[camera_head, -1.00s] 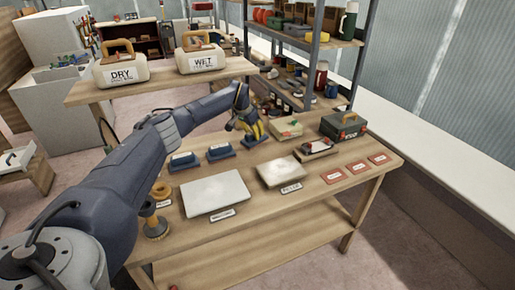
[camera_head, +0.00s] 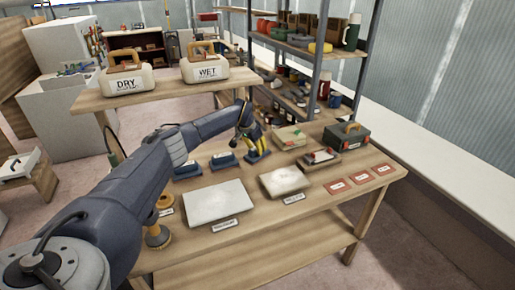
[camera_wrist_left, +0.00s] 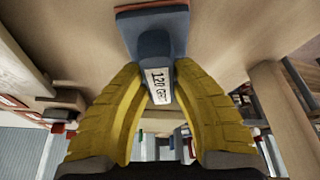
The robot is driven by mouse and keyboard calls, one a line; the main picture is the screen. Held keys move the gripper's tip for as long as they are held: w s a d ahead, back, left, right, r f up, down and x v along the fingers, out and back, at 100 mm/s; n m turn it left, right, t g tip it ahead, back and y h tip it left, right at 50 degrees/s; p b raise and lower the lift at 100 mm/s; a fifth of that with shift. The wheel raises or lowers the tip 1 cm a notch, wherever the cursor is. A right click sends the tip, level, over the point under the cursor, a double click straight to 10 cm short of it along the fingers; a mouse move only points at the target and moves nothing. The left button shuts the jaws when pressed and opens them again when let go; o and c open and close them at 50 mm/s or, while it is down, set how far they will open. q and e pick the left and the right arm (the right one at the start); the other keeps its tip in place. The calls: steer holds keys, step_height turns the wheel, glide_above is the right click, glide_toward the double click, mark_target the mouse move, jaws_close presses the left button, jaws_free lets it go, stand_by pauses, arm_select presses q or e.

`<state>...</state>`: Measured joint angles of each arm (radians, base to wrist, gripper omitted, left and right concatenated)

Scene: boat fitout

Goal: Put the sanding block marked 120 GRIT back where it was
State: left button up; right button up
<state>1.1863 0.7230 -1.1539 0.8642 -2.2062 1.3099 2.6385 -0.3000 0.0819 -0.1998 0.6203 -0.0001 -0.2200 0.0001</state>
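The blue sanding block marked 120 GRIT (camera_wrist_left: 157,45) fills the top middle of the left wrist view, with its white label facing me. It also shows in the head view (camera_head: 258,156), at the right end of a row of similar blue blocks. My left gripper (camera_head: 248,137) is over it, with yellow fingers (camera_wrist_left: 161,75) closed on both sides of the block's narrow labelled part. The block is at or just above the table; I cannot tell whether it touches. My right gripper is not in view.
Two blue blocks (camera_head: 223,161) (camera_head: 188,170) stand left of the held one. Pale sheets (camera_head: 213,202) (camera_head: 285,181) lie in front. A raised shelf with DRY (camera_head: 126,80) and WET (camera_head: 206,68) containers is behind.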

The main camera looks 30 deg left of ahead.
mark_target(255, 147)
arm_select(q)
steer(key=o, duration=0.4)
steer(key=shift+s+r, duration=0.1)
steer(key=shift+r, duration=0.45)
steer(key=v, duration=0.2)
steer(key=shift+s+r, duration=0.15)
steer(key=shift+r, duration=0.1)
steer(key=s, duration=0.4)
steer(key=s+a, duration=0.1)
steer(key=s, duration=0.2)
steer(key=s+a, duration=0.1)
steer(key=s, duration=0.3)
steer(key=shift+s+a+f, duration=0.15)
steer(key=shift+s+a, duration=0.05)
steer(key=shift+s, duration=0.15)
